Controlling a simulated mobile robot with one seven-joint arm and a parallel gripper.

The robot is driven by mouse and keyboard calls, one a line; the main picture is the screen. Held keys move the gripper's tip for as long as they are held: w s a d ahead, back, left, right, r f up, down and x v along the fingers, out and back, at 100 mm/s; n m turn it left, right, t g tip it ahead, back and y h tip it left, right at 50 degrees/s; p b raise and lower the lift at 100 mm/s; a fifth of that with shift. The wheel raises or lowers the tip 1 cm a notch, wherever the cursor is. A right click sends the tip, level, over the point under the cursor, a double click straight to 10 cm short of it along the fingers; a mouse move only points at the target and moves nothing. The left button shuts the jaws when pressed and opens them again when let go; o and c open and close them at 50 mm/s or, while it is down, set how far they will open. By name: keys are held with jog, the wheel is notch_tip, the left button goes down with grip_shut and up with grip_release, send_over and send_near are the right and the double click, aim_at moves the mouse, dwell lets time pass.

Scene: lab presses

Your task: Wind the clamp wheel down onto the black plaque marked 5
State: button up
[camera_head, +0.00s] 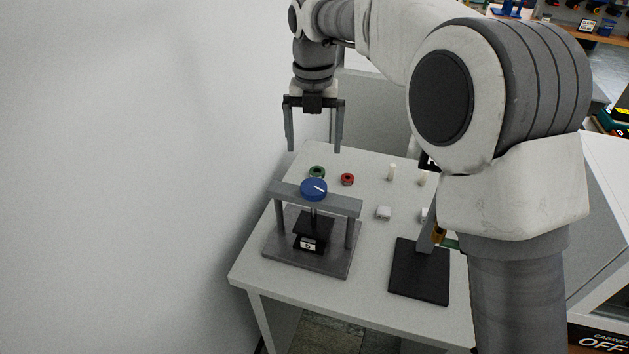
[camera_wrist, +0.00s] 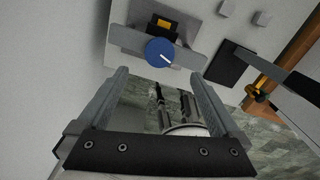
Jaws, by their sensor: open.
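The clamp wheel (camera_head: 314,187) is a blue disc with a white line, on top of a grey press frame (camera_head: 338,205). It also shows in the wrist view (camera_wrist: 160,52), beyond the fingertips. A dark pressing plate (camera_head: 316,226) hangs below the crossbar. Under it is a black plaque (camera_head: 309,245) with a white label reading 5, on the grey base. I cannot tell whether the plate touches the plaque. My gripper (camera_head: 315,150) is open and empty, pointing down, above and behind the wheel in the head view. Its two fingers also show in the wrist view (camera_wrist: 159,85).
A green ring (camera_head: 317,172) and a red ring (camera_head: 347,179) lie behind the press. White blocks (camera_head: 383,213) and pale pegs (camera_head: 391,172) stand to the right. A second device with a black base (camera_head: 419,272) stands right, partly behind my arm. A wall is at left.

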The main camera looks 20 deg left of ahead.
aim_at(314, 185)
notch_tip(314, 185, down, 11)
dwell(0.3)
jog(key=c, duration=1.3)
